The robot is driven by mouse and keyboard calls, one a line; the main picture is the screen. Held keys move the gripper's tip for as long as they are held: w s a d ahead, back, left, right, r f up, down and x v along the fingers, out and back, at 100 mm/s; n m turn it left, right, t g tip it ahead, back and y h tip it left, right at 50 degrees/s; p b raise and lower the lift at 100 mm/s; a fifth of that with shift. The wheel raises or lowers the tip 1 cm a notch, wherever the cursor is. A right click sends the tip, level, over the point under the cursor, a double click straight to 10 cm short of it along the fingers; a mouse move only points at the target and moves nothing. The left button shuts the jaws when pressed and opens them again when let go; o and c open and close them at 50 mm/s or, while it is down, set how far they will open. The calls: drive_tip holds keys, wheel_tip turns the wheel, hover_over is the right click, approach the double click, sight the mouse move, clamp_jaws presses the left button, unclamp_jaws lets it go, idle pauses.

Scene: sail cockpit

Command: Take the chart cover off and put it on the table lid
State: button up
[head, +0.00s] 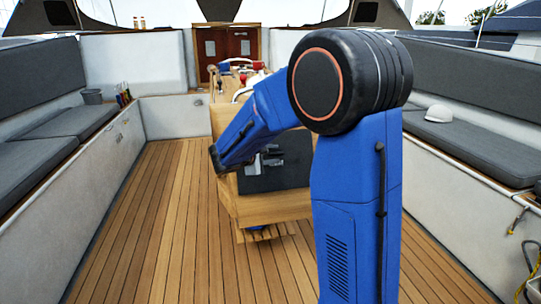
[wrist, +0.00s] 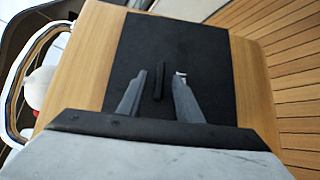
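The chart cover looks to be the flat dark panel (head: 290,172) on the wooden table, and it fills the middle of the wrist view (wrist: 212,62). A slim black bar handle (wrist: 159,82) stands on it. My gripper (wrist: 160,76) is open over the panel. Its two grey fingers lie on either side of the handle in the picture, with dark gap on both sides. I cannot tell how far above the panel the fingertips are. I cannot tell which wooden part is the table lid.
Bare wood (wrist: 92,60) of the table borders the panel. Red and blue items (head: 240,66) lie farther back, partly behind my arm. Cushioned benches (head: 60,125) line both sides. A white cap (head: 439,114) sits on the right bench. The plank floor (head: 150,210) at left is clear.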

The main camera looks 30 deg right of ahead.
drive_tip(key=shift+c, duration=0.6)
clamp_jaws()
drive_tip(key=shift+s, duration=0.1)
drive_tip(key=s+a+r, duration=0.1)
drive_tip(key=s+r, duration=0.2)
drive_tip(key=s, duration=0.2)
drive_tip(key=shift+a, duration=0.25)
idle(0.6)
drive_tip(key=shift+r, duration=0.15)
